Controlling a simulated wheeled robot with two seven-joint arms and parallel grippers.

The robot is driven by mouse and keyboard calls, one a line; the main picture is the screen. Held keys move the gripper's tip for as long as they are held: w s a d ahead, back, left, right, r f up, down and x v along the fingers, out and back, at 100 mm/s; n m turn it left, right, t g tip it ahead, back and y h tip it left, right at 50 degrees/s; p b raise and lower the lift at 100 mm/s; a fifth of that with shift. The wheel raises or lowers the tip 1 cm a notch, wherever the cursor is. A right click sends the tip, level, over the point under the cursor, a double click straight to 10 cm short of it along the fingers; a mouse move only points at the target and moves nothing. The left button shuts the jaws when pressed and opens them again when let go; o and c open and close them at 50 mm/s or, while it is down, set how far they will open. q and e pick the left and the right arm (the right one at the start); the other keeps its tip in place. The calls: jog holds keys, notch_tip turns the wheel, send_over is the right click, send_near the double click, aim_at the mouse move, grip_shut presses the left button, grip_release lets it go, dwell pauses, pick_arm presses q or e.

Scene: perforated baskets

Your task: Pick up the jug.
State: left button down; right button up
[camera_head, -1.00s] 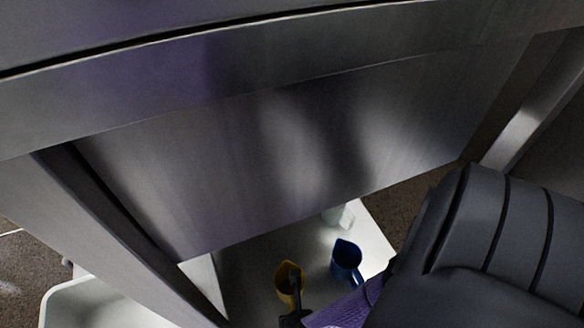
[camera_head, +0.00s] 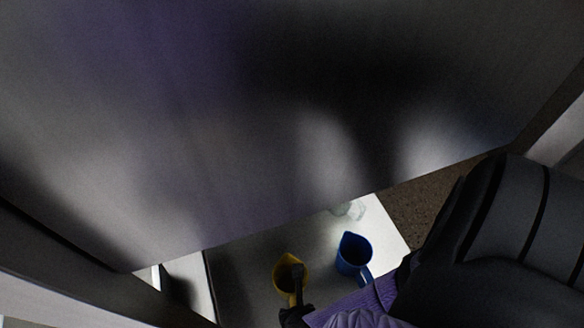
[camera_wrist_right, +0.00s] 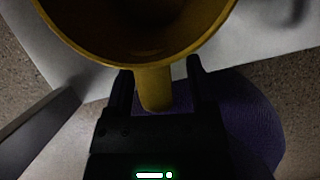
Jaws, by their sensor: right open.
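A yellow jug (camera_head: 281,274) stands on a pale surface at the bottom middle of the head view. A blue jug (camera_head: 352,252) stands to its right. My right gripper (camera_head: 298,272) is at the yellow jug's handle side. In the right wrist view, the yellow jug (camera_wrist_right: 140,35) fills the top. My right gripper (camera_wrist_right: 158,75) is open there, with one finger on each side of the handle (camera_wrist_right: 154,90). I cannot tell whether a finger touches it. My left gripper is not in view.
A large grey metal panel (camera_head: 250,110) blocks most of the head view. A pale, translucent vessel (camera_head: 350,209) stands behind the blue jug. A purple textured thing (camera_head: 350,306) lies beside my right gripper; it also shows in the right wrist view (camera_wrist_right: 245,115).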

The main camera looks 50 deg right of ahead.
grip_shut()
jog(key=shift+r, duration=0.1)
dwell(0.5)
